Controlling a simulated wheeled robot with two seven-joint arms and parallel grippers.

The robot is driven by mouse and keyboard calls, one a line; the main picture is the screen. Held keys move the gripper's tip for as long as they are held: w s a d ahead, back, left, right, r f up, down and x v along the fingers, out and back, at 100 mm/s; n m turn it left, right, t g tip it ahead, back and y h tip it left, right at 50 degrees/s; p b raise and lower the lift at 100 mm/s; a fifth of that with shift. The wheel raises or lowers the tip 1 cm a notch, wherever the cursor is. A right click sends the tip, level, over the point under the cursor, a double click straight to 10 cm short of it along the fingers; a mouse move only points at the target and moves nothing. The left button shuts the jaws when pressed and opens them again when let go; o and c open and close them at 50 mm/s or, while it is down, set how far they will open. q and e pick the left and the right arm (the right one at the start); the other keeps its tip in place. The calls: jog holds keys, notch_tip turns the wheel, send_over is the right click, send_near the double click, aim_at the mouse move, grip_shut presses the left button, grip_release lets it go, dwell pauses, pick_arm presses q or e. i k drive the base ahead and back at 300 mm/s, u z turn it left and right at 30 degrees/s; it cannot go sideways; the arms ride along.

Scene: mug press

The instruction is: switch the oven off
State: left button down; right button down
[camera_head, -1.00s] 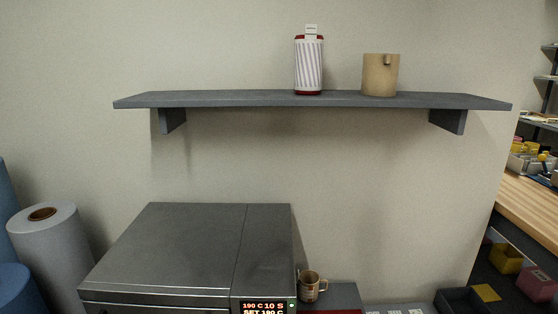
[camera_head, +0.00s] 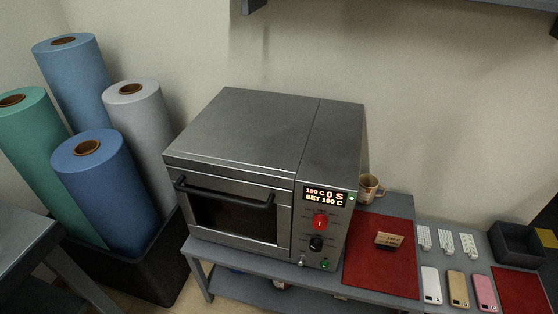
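The grey metal oven (camera_head: 240,130) stands on a low bench, its front door shut with a dark handle (camera_head: 222,194) across it. Its control panel is on the right of the front. The lit display (camera_head: 325,196) reads 190 C, 0 S and SET 190 C. Below it are a red knob (camera_head: 320,222) and a black knob (camera_head: 316,244). A small metal switch (camera_head: 302,261) and a green light (camera_head: 324,264) sit at the panel's bottom. Another small green light is beside the display. Neither of my grippers is in view.
A brown mug (camera_head: 370,189) stands right of the oven. A red mat (camera_head: 383,257) bears a small card sign (camera_head: 389,240). Several phone cases, patterned strips and a black bin (camera_head: 516,244) lie further right. Fabric rolls (camera_head: 103,190) stand in a dark crate at the left.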

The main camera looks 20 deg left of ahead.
aim_at(301, 263)
jog(key=k, duration=1.35)
jog(key=z, duration=0.55)
jog(key=i, duration=1.4)
jog(key=u, duration=0.6)
